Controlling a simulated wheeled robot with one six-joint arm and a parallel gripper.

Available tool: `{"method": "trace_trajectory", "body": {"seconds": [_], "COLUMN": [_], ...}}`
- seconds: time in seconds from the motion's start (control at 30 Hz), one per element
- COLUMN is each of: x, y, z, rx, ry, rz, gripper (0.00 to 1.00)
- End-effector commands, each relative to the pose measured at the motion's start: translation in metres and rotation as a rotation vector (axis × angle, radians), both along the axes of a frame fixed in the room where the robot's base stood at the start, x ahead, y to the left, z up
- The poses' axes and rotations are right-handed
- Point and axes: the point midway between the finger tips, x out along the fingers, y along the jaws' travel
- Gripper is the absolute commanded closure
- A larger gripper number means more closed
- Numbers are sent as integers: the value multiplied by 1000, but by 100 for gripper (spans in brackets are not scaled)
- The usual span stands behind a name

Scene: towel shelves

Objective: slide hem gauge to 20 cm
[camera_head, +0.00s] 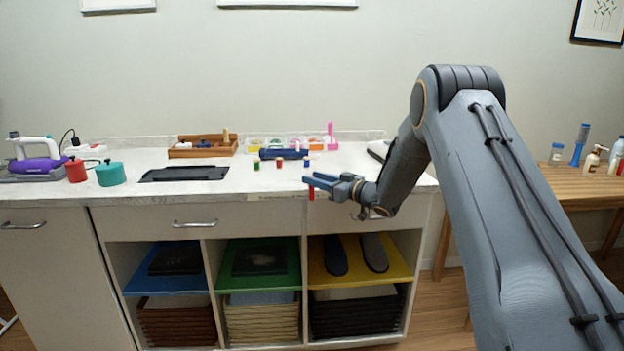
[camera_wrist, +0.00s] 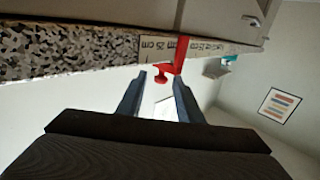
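The hem gauge (camera_wrist: 205,46) is a pale ruler strip along the counter's front edge, with centimetre marks in the wrist view. A "25 cm" label reads left of the red slider (camera_wrist: 181,58); the other labels are small or partly covered. The slider has a red knob (camera_wrist: 161,79) sticking out from the edge. In the head view the slider (camera_head: 311,193) shows as a small red piece below my gripper (camera_head: 318,181). In the wrist view my gripper (camera_wrist: 158,76) is open, its fingertips apart on either side of the knob. Contact cannot be told.
Shelves with folded towels are below. A wooden table (camera_head: 572,184) stands at right.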

Motion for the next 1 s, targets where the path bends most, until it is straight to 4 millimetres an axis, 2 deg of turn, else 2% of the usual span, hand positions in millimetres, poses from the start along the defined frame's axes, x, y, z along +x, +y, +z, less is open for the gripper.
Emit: {"method": "trace_trajectory", "body": {"seconds": [0.2,0.4,0.83,1.0], "x": [-26,-40,-42,-42], "y": [-28,-42,-44,-56], "z": [1,0,2,10], "rx": [1,1,-7,-83], "ry": [-1,-1,3,69], "rz": [-2,-2,-14,-159], "gripper": [67,67,67,67]}}
